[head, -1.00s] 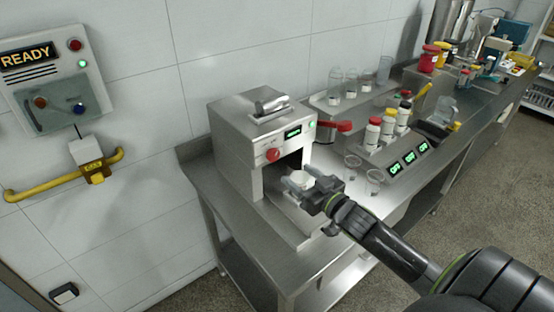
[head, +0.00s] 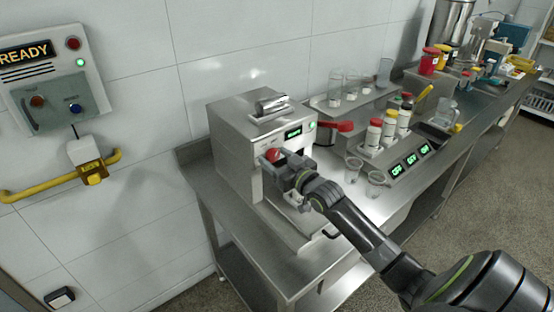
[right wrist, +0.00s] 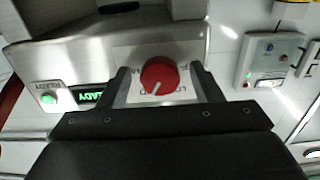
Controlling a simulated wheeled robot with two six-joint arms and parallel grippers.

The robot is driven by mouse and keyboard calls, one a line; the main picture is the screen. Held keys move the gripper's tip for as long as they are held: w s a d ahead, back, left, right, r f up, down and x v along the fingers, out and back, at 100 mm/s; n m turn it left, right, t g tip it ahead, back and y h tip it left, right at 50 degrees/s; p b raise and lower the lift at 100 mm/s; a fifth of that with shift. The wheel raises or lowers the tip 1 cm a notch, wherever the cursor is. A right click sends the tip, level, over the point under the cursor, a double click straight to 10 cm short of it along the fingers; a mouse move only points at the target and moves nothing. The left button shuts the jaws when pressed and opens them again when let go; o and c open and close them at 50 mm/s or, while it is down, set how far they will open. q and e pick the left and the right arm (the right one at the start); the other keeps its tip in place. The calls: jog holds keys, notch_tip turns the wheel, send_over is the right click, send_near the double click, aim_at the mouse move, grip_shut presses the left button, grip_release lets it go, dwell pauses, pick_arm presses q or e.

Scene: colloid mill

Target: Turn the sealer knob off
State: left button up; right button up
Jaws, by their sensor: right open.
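The sealer (head: 240,135) is a steel box on the bench with a lit green display (head: 293,133) and a green button. Its red knob (head: 272,154) is on the front face, partly hidden by my gripper in the head view. In the right wrist view the red knob (right wrist: 159,76) shows whole, with a white pointer mark, on a pale label whose text is partly covered. My right gripper (head: 279,164) is open at the knob. Its fingers (right wrist: 167,88) stand on either side of the knob, with small gaps. My left gripper is in neither view.
A red-handled part (head: 340,126) sticks out right of the sealer. Bottles (head: 374,132), clear cups (head: 377,180) and a panel of green displays (head: 410,160) stand further right. A wall panel reading READY (head: 52,85) hangs at left.

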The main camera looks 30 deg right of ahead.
jog(key=c, duration=1)
